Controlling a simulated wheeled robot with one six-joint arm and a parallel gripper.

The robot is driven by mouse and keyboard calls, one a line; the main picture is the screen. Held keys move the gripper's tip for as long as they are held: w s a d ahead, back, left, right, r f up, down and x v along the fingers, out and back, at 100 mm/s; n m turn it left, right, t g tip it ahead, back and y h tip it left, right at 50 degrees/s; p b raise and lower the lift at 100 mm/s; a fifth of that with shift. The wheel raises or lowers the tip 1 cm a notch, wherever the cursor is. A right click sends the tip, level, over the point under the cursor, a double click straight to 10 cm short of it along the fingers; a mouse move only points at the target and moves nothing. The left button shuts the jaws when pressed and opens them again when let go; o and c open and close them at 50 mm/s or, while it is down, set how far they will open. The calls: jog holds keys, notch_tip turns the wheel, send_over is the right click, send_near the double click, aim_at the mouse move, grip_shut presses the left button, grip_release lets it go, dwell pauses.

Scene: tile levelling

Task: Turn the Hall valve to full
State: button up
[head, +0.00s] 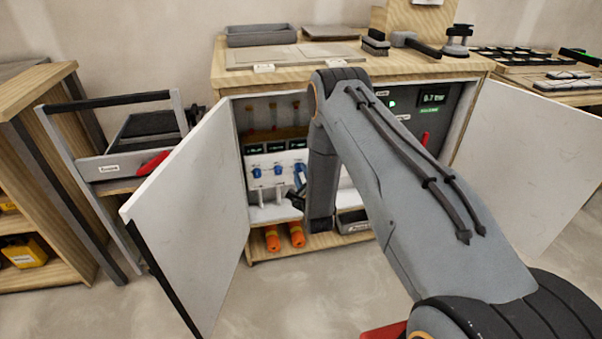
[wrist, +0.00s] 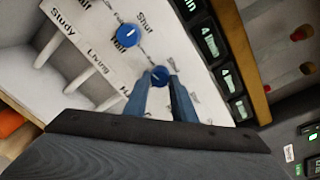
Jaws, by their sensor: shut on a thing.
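The Hall valve (wrist: 160,75) is a round blue knob on the white panel in the wrist view. The label below it is mostly hidden, with only an "H" readable. My gripper (wrist: 160,82) is shut on this knob, one blue finger on each side. The knob's pointer and its scale marks are too covered or small to read. The blue Living knob (wrist: 129,37) is beside it, with "Half" and "Shut" marks around it. In the head view my arm reaches into the open cabinet and hides part of the panel near the Hall valve.
A white cabinet door (head: 195,215) stands open on the left, another (head: 535,160) on the right. Small lit displays (wrist: 210,42) line the panel's edge. Orange cylinders (head: 272,239) lie on the shelf below. Tools such as a brush (head: 375,42) rest on the worktop.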

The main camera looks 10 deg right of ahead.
jog(key=shift+a+m, duration=0.1)
jog(key=shift+m, duration=1)
jog(key=o, duration=1.1)
jog(key=shift+c, duration=0.2)
jog(key=shift+s, duration=0.1)
jog(key=s+p, duration=0.1)
jog(key=s, duration=0.6)
jog(key=shift+s+r, duration=0.25)
jog(key=shift+s, duration=0.1)
